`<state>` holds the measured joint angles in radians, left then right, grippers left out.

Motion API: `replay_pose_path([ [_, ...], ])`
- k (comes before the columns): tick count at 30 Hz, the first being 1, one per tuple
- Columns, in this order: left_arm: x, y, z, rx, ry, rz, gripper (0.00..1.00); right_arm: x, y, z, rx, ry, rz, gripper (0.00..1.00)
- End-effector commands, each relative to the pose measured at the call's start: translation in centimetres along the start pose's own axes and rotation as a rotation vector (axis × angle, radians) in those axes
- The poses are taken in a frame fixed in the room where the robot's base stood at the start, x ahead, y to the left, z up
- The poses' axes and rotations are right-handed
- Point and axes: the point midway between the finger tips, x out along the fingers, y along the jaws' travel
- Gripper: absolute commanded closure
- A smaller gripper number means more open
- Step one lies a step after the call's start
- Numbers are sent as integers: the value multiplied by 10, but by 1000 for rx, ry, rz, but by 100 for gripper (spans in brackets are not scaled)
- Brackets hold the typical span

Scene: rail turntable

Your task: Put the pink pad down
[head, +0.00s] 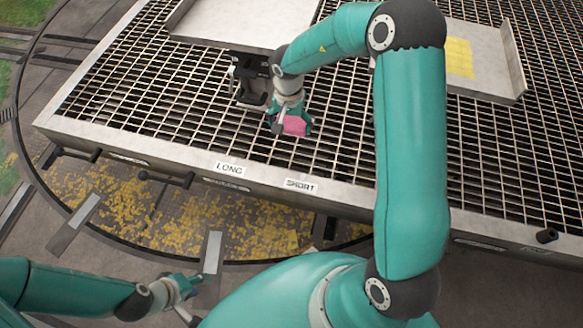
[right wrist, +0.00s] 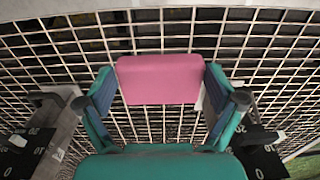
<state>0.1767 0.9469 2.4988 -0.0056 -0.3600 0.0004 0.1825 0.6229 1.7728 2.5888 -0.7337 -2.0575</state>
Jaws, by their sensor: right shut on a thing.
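The pink pad (head: 294,125) is a small flat block, held over the metal grating in the head view. My right gripper (head: 290,127) is shut on it. In the right wrist view the pink pad (right wrist: 160,80) sits level between the two fingers of my right gripper (right wrist: 161,88), one at each short side. I cannot tell whether the pad touches the grating. My left gripper (head: 193,296) is low at the left, off the grating, with its fingers apart and nothing visible between them.
The grating deck (head: 150,95) has labels LONG (head: 230,169) and SHORT (head: 301,186) on its front edge. A black fixture (head: 250,80) stands just left of my right gripper. A pale tray (head: 250,22) lies behind, another with a yellow patch (head: 459,57) at right.

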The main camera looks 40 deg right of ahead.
Motion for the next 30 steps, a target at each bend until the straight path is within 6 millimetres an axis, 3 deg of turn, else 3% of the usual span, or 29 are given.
replay_pose_path([
  [5, 14, -5, 0, 0, 1, 0, 60, 34, 2, 1, 9, -4, 3, 35],
  [16, 51, -18, 0, 0, 0, 0, 60, 131, 1, 4, 6, -3, 2, 35],
  [30, 70, -25, 0, 0, 0, 0, 60, 179, 2, 5, 7, -2, 2, 35],
])
